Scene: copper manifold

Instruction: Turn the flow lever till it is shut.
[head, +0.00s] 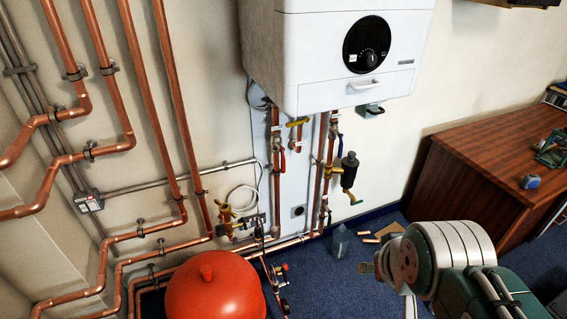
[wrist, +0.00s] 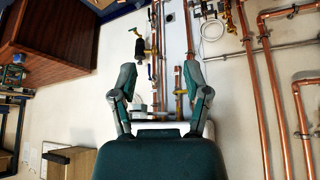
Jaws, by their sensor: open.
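Copper pipes drop from the white boiler (head: 335,60) and carry several small valve levers. A red lever (head: 283,161) hangs on the left pipe and a blue lever (head: 340,146) on the right pipe, both pointing roughly down. A yellow handle (head: 297,122) lies between them. I cannot tell for certain which is the flow lever. In the wrist view, which is upside down, my gripper (wrist: 160,75) is open, with its two fingers apart and nothing held. The pipes and a blue lever (wrist: 150,71) show beyond the gap. In the head view my arm is at the lower right, away from the levers.
A red round vessel (head: 215,289) stands below the pipes. A black filter (head: 349,170) hangs right of the pipes. Copper pipes (head: 150,95) cover the left wall. A wooden desk (head: 480,165) stands at the right. A bottle (head: 341,241) and loose pieces lie on the blue floor.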

